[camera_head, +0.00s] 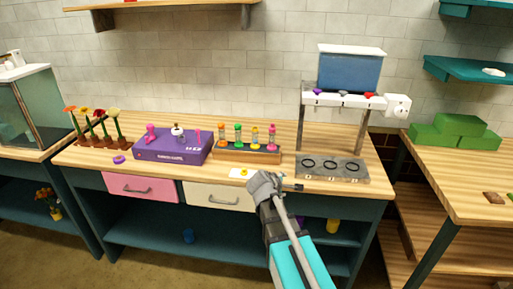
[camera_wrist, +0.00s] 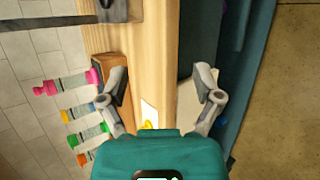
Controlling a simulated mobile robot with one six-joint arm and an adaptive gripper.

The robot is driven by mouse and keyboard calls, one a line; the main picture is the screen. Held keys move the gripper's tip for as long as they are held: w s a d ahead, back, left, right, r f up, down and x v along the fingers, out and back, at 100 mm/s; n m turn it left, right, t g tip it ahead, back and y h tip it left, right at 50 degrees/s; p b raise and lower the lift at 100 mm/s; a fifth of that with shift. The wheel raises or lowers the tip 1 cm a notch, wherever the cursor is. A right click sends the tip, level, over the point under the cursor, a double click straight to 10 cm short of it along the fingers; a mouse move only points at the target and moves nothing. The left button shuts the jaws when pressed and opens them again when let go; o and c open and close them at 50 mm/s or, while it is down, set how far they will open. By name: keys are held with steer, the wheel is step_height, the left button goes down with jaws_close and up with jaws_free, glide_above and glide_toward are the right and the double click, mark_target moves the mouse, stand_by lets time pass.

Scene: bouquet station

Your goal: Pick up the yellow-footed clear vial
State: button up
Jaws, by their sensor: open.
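Several clear vials with coloured ends stand in a wooden rack (camera_head: 235,154) on the table. The vial with yellow ends (camera_head: 255,138) stands between a green one (camera_head: 238,136) and a pink one (camera_head: 271,138). In the wrist view the yellow-ended vial (camera_wrist: 82,111) is at the left, outside my jaws. My gripper (camera_head: 279,184) is at the table's front edge, in front and to the right of the rack. In the wrist view my gripper (camera_wrist: 161,80) has its fingers wide apart with nothing between them but the table edge.
A white card with a small yellow thing (camera_head: 244,173) lies just left of my gripper. A purple box (camera_head: 172,147) stands left of the rack.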

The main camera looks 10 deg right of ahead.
steer(key=w+a+r+n+t+b, duration=0.2)
steer(key=w+a+r+n+t, duration=0.15)
steer(key=w+n, duration=0.45)
steer(key=n+t+y+b, duration=0.2)
steer(key=n+t, duration=0.4)
steer(key=n, duration=0.6)
glide_toward(255, 134)
steer(key=s, duration=0.2)
steer(key=shift+s+a, duration=0.1)
steer(key=shift+a, duration=0.25)
steer(key=shift+x, duration=4.3)
steer(key=shift+f, duration=0.15)
steer(key=shift+p+x, duration=0.3)
steer(key=shift+x, duration=2.3)
steer(key=shift+a, duration=0.1)
